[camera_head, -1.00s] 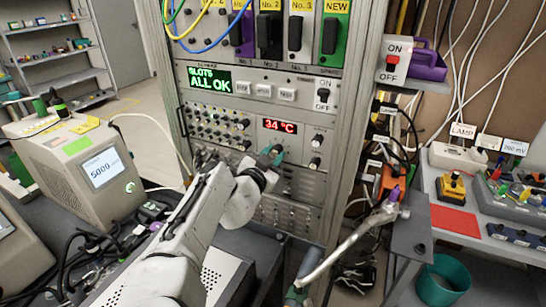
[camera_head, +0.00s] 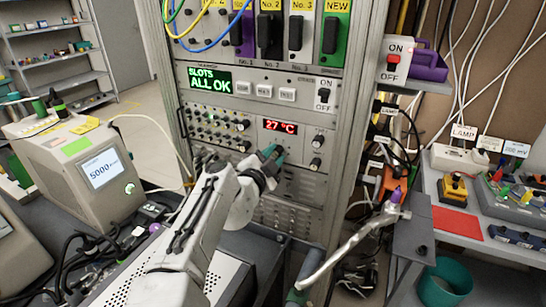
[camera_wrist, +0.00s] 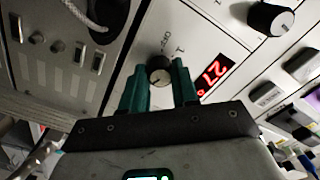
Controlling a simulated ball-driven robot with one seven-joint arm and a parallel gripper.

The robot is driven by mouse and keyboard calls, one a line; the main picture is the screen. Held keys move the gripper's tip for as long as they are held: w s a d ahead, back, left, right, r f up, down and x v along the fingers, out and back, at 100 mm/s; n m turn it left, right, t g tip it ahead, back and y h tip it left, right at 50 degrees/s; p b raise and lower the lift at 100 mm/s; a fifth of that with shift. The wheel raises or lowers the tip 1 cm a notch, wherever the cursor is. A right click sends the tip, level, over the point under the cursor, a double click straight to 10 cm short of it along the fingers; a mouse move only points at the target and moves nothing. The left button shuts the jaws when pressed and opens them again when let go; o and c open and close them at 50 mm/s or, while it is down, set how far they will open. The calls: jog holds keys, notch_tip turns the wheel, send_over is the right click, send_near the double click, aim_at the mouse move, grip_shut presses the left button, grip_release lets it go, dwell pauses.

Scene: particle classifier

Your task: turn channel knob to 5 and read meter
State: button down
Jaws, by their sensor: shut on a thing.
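My gripper (camera_head: 272,155) reaches the rack panel just below the red meter display (camera_head: 280,126), which reads 27 °C. In the wrist view its teal fingertips (camera_wrist: 160,82) are shut on a small dark channel knob (camera_wrist: 159,70), one finger on each side. The meter's red digits also show in the wrist view (camera_wrist: 215,78), right of the fingers. In the head view my gripper hides the knob.
A black knob (camera_head: 318,140) sits right of the meter, with another below it. A panel of several small knobs (camera_head: 215,125) lies to the left. Above, a green display (camera_head: 209,79) reads SLOTS ALL OK, beside an ON/OFF switch (camera_head: 323,96). A grey box (camera_head: 90,175) stands at left.

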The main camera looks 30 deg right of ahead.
jog(key=c, duration=0.8)
grip_release()
jog(key=shift+c, duration=0.2)
jog(key=b+v, duration=0.1)
jog(key=v, duration=1)
jog(key=shift+d, duration=0.1)
jog(key=shift+f, duration=0.1)
